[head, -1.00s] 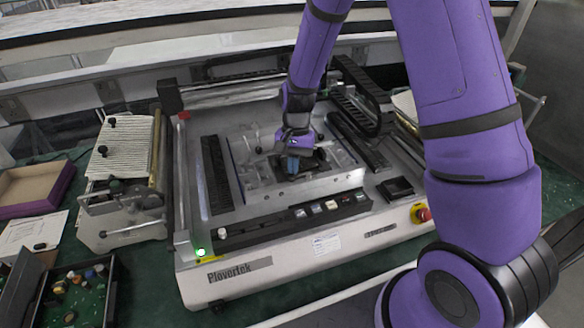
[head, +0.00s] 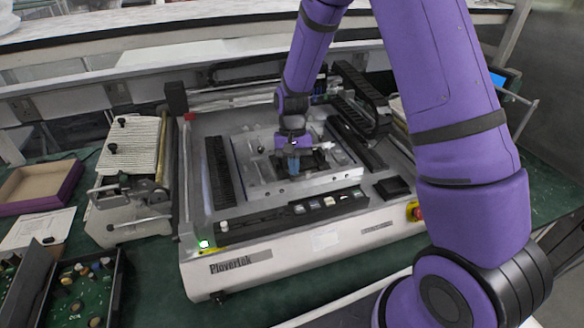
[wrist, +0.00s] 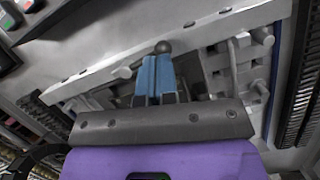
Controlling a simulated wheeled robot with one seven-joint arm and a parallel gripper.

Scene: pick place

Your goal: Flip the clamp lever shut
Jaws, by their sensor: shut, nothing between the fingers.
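My gripper (head: 293,166) points down over the metal fixture plate (head: 252,183) in the middle of the machine. Its blue fingers (wrist: 156,76) are shut together and hold nothing. In the wrist view a dark ball knob (wrist: 163,47) shows just beyond the fingertips, in line with them; I cannot tell whether they touch. It may be the clamp lever's end. My gripper hides part of the clamp, and I cannot tell the lever's angle.
A long metal bar (wrist: 190,46) crosses behind the fingers. Black cable chains (head: 360,98) lie right of the plate. A button row (head: 313,204) and a red stop button (head: 416,212) sit at the front. A ribbed device (head: 132,150) and an open cardboard box (head: 38,185) stand left.

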